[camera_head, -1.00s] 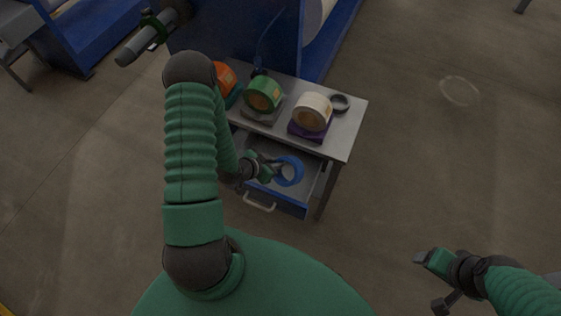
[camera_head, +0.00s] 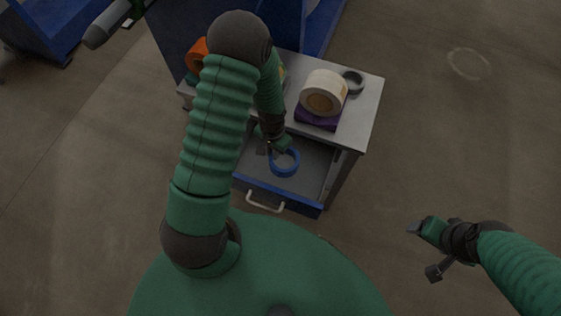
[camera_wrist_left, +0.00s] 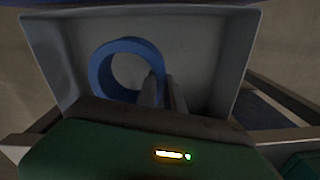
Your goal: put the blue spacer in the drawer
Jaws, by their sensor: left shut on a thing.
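The blue spacer (camera_head: 285,172) is a blue ring inside the open drawer (camera_head: 314,172) of the grey table. My left gripper (camera_head: 271,150) reaches down into the drawer and is shut on the ring's wall. In the left wrist view, the fingers (camera_wrist_left: 160,88) overlap the right side of the blue spacer (camera_wrist_left: 98,74), against the pale drawer interior (camera_wrist_left: 208,55). I cannot tell if the ring touches the drawer floor. My right gripper (camera_head: 414,228) is far to the right, over the floor, away from the table; its fingers are too small to read.
On the grey tabletop (camera_head: 362,116), a white roll (camera_head: 323,88) stands on a purple base (camera_head: 318,121), with a dark ring (camera_head: 353,80) beside it. An orange roll (camera_head: 196,55) is at the left; my left arm hides part of the top. The drawer's front has a pale handle (camera_head: 266,206).

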